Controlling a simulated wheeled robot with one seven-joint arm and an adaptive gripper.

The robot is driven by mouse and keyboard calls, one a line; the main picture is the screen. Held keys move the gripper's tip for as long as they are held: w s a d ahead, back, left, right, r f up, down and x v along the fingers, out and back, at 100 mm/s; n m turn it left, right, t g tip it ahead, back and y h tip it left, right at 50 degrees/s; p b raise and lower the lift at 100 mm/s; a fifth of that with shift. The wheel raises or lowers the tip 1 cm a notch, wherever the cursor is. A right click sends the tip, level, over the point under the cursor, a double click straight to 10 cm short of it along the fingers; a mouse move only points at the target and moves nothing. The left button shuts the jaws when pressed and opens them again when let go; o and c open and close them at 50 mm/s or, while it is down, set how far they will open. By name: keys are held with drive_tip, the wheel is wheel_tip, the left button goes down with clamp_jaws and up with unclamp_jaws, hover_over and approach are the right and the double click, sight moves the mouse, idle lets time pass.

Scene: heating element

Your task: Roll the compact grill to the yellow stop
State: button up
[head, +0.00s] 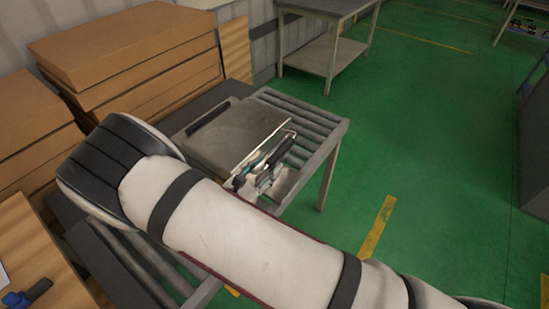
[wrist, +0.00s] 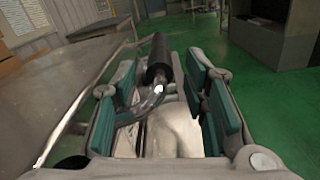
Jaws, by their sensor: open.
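The compact grill (head: 225,135), a flat grey metal box with a steel front edge, sits on a roller conveyor table (head: 318,128). Its black cylindrical handle (head: 281,152) sticks out at the front right on a bent metal bar. My gripper (head: 262,178) is at this front side, partly hidden by my white arm. In the wrist view my gripper (wrist: 168,98) is open, its teal-padded fingers left and right of the handle (wrist: 160,58) and bar; I cannot tell whether they touch. The grill's lid (wrist: 50,100) fills the left. I cannot make out a yellow stop.
Cardboard boxes (head: 140,60) are stacked left of and behind the conveyor. A grey table (head: 325,25) stands at the back, and a dark cabinet (head: 535,140) at the right. Green floor with yellow lines (head: 378,228) is clear between them.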

drive_tip(key=v, duration=0.6)
drive_tip(key=shift+s+a, duration=0.2)
drive_tip(key=s+d+r+m+g+y, duration=0.1)
drive_tip(key=s+d+r+m+g, duration=0.1)
drive_tip(key=d+r+m+g, duration=0.65)
drive_tip(key=s+d+r+m+g, duration=0.2)
drive_tip(key=d+r+m+g, duration=0.4)
drive_tip(key=d+r, duration=0.45)
drive_tip(key=s+d+r+m+t+y, duration=0.2)
drive_tip(key=s+d+r+m+y, duration=0.1)
drive_tip(key=s+r+m, duration=0.3)
drive_tip(key=s+d+r+m+t+y, duration=0.3)
drive_tip(key=s+r+m+y, duration=0.3)
drive_tip(key=s, duration=0.3)
drive_tip(key=shift+s+d+y, duration=0.2)
drive_tip(key=shift+d+y, duration=0.1)
drive_tip(key=shift+c, duration=0.8)
